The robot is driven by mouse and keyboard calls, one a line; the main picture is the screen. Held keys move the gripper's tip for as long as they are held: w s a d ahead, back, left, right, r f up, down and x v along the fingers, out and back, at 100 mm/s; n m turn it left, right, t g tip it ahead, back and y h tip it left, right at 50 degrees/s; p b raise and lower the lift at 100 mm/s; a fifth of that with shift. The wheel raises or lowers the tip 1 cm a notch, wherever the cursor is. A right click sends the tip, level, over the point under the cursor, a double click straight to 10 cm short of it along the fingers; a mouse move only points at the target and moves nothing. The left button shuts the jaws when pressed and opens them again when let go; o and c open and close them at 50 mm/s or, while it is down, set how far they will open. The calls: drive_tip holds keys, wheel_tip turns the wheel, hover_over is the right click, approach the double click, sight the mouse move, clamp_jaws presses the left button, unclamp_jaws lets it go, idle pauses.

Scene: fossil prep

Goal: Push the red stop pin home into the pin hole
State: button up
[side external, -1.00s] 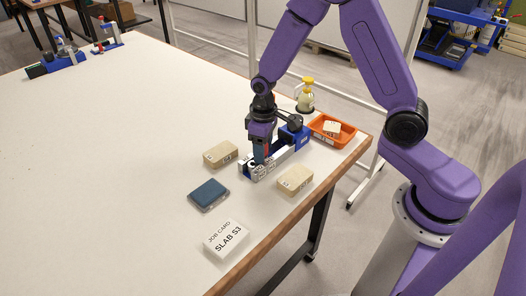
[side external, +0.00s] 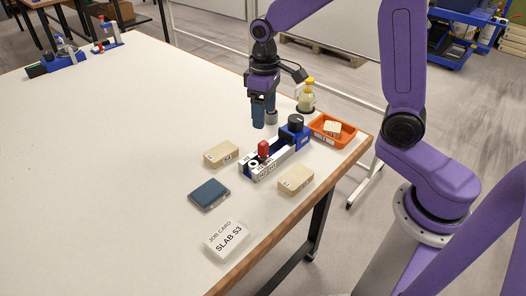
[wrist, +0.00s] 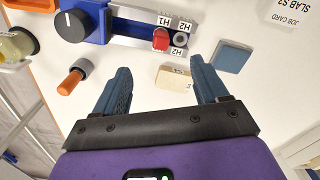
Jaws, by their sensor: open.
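The red stop pin (side external: 264,149) stands upright in the near part of the blue and silver fixture (side external: 277,160), its red head showing above the rail. In the wrist view the pin (wrist: 161,39) sits between labels reading H1 and H2. The pin hole under it is hidden, and I cannot tell how deep the pin sits. My gripper (side external: 264,112) is up and behind the fixture, apart from the pin. In the wrist view its blue fingers (wrist: 160,75) are spread with nothing between them.
A black knob (side external: 295,121) tops the fixture's far end. An orange tray (side external: 345,138) and a yellow-capped bottle (side external: 306,95) stand beyond. Beige slabs (side external: 221,153) (side external: 296,179), a blue pad (side external: 209,193) and a job card (side external: 227,238) lie nearby. A grey cylinder with an orange rod (wrist: 77,76) is near my gripper.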

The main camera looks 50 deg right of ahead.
sight(263, 143)
wheel_tip(263, 143, up, 4)
drive_tip(key=shift+r, duration=0.4)
drive_tip(key=c, duration=0.3)
wheel_tip(263, 143, down, 16)
drive_tip(key=n, duration=1.3)
drive_tip(key=shift+a+f, duration=0.1)
drive_tip(key=shift+c, duration=0.2)
clamp_jaws()
idle(1.1)
